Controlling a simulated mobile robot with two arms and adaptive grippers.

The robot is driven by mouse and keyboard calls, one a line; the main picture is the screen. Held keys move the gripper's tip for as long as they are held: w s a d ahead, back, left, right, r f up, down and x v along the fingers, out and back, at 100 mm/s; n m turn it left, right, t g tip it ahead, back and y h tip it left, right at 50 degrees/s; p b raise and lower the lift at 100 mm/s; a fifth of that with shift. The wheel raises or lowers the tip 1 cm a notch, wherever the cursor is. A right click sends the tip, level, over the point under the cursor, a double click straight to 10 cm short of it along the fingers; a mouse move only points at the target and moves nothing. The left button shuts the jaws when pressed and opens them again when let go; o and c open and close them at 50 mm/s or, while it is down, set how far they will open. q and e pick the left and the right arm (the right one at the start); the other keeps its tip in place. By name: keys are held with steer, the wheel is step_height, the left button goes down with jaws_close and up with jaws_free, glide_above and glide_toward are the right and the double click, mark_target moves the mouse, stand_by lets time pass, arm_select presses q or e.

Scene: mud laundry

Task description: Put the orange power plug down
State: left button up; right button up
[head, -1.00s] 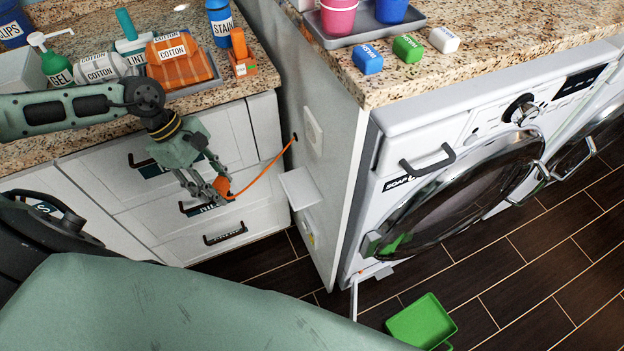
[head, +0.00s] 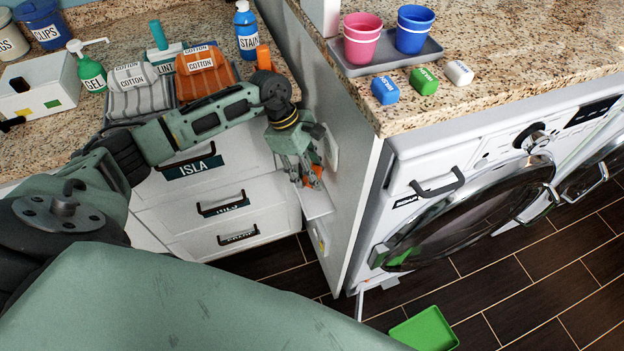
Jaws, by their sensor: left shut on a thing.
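My left gripper (head: 306,180) is shut on the orange power plug (head: 316,158), which shows only in part between and behind the fingers. The gripper points down and is in front of the side panel of the washer cabinet, just above a small white shelf (head: 318,205) on that panel. I cannot tell whether the plug touches the shelf. The plug's cord is hidden behind the gripper. My right gripper is out of view.
A washing machine (head: 455,200) stands to the right. Drawers (head: 230,210) with black handles are on the left. The granite counter holds a tray (head: 385,62) with cups, small coloured blocks, folded cloths (head: 205,75) and bottles.

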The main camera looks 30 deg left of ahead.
arm_select(q)
steer(key=shift+s+a+f, duration=0.1)
steer(key=shift+f, duration=0.75)
step_height(320, 180, down, 3)
steer(key=shift+f+p, duration=0.15)
steer(key=shift+p, duration=0.3)
steer(key=shift+f, duration=0.65)
steer(key=shift+f+b, duration=0.3)
steer(key=shift+b, duration=0.3)
steer(key=o, duration=0.7)
steer(key=shift+o, duration=0.9)
